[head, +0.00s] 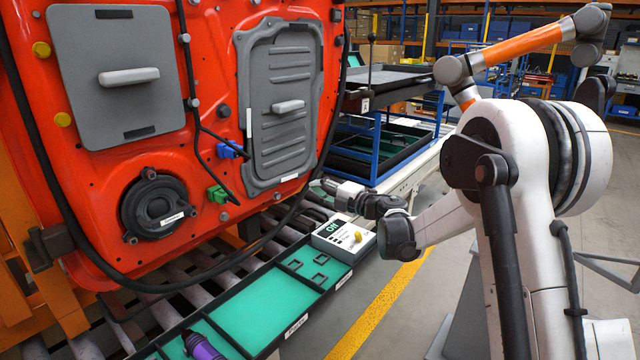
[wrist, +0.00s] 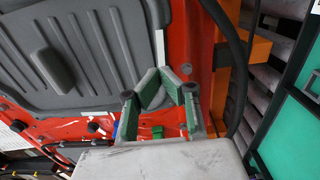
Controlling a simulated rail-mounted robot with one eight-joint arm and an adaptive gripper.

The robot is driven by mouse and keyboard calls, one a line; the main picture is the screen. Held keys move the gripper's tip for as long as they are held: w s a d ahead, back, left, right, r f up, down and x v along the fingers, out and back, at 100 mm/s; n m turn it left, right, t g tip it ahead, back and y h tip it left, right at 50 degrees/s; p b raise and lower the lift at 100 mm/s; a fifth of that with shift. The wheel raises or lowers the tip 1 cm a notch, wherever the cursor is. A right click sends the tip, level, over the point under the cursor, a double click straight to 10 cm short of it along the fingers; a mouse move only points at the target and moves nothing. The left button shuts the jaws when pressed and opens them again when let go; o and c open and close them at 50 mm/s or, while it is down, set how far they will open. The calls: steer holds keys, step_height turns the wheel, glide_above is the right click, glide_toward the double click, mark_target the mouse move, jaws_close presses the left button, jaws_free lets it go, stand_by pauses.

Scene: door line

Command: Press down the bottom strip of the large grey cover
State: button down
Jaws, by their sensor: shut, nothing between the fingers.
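Two grey covers sit on the orange-red door panel. The smooth, wide grey cover (head: 85,55) at the left has a pale handle and a black strip along its top. Its black bottom strip (head: 139,131) lies near its lower edge. The ribbed grey cover (head: 283,125) stands to its right; a ribbed grey cover (wrist: 100,45) with a handle fills the upper left of the wrist view. My gripper (head: 322,184) is at the lower right of the door, right of the ribbed cover and away from the smooth one. Its fingers (wrist: 160,80) are shut and empty.
A round black speaker (head: 158,205) and blue (head: 232,150) and green (head: 217,194) connectors are on the door. A black cable runs around its edge.

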steer(key=shift+p+x, duration=0.35)
steer(key=shift+x, duration=3.55)
steer(key=shift+w+a, duration=0.35)
steer(key=shift+a, duration=0.15)
steer(key=b, duration=0.2)
glide_toward(289, 177)
steer(key=shift+w+a, duration=0.25)
steer(key=shift+a, duration=0.1)
steer(key=v, duration=1.2)
